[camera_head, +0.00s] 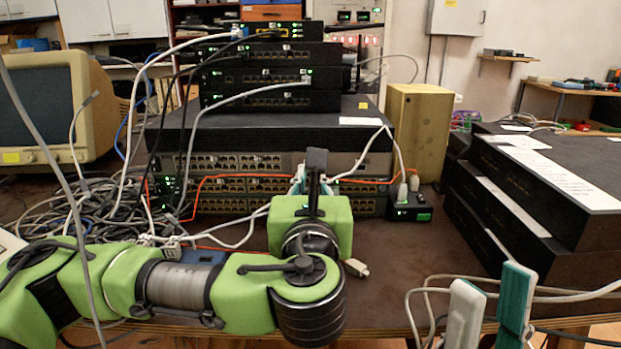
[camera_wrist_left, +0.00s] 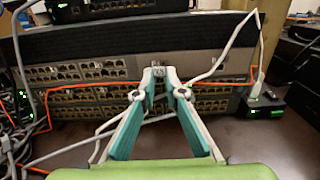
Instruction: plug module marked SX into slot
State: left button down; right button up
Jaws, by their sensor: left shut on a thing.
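My left gripper (camera_wrist_left: 159,84) is shut on a small grey module (camera_wrist_left: 158,72) with a faint mark that I cannot read for sure. The module is at the fingertips, in front of the stacked switches' port rows (camera_wrist_left: 92,96); I cannot tell whether it touches a slot. In the head view, my green left arm hides most of this gripper (camera_head: 312,184). The switches' ports (camera_head: 235,163) show behind it, with the slots straight ahead partly hidden. My right gripper (camera_head: 492,280) is open and empty at the lower right, its two fingers apart.
Orange and white cables cross the switch fronts, with a cable tangle (camera_head: 95,205) at left. A small black box (camera_head: 410,207) with green lights stands right of the stack. A loose cable plug (camera_head: 356,267) lies on the table. Black units (camera_head: 545,185) are stacked at right.

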pick_arm(q)
jog(key=shift+w, duration=0.2)
jog(key=c, duration=2)
grip_release()
jog(key=shift+s, duration=0.1)
jog(key=s, duration=0.7)
jog(key=shift+s+a, duration=0.15)
jog(key=shift+f, duration=0.1)
